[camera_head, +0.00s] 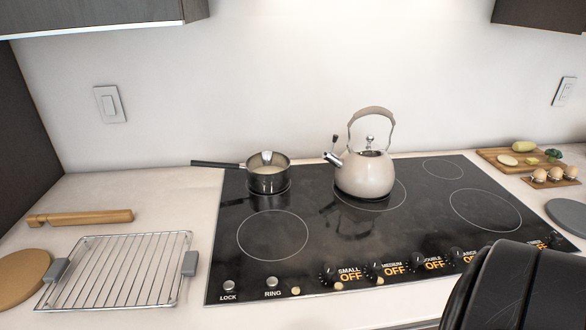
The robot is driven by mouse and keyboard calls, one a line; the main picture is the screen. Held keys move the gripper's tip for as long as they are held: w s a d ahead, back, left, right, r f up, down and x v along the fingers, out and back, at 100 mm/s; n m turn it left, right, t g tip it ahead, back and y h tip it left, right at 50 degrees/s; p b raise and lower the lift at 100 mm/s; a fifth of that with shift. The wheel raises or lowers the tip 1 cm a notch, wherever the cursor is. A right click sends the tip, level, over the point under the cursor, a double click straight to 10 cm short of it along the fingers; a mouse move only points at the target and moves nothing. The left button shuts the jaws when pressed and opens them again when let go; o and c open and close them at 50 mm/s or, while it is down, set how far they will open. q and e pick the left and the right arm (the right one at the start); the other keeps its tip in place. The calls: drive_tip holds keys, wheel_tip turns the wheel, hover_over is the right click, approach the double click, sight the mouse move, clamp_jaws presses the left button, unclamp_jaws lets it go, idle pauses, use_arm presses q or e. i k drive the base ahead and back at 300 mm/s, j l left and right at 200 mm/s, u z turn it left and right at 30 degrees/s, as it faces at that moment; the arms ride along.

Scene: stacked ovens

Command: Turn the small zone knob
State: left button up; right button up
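The cooktop (250,262) has a row of zone controls along its front edge. The SMALL label (349,270) has an orange OFF under it, and a small dark knob (327,273) sits just to its left. A pale round piece (338,286) lies below that knob at the edge. The MEDIUM label (391,266) to the right also reads OFF. A large black part of my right arm fills the lower right and hides some of the front edge. No fingertips of either gripper show.
A black saucepan (268,180) and a cream kettle (364,175) stand on the back zones. A wire rack (120,271) lies to the left. Eggs (555,174) and a cutting board (490,155) are at the right. The front left zone is clear.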

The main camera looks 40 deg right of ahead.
sight(328, 269)
drive_tip(key=z, duration=2.2)
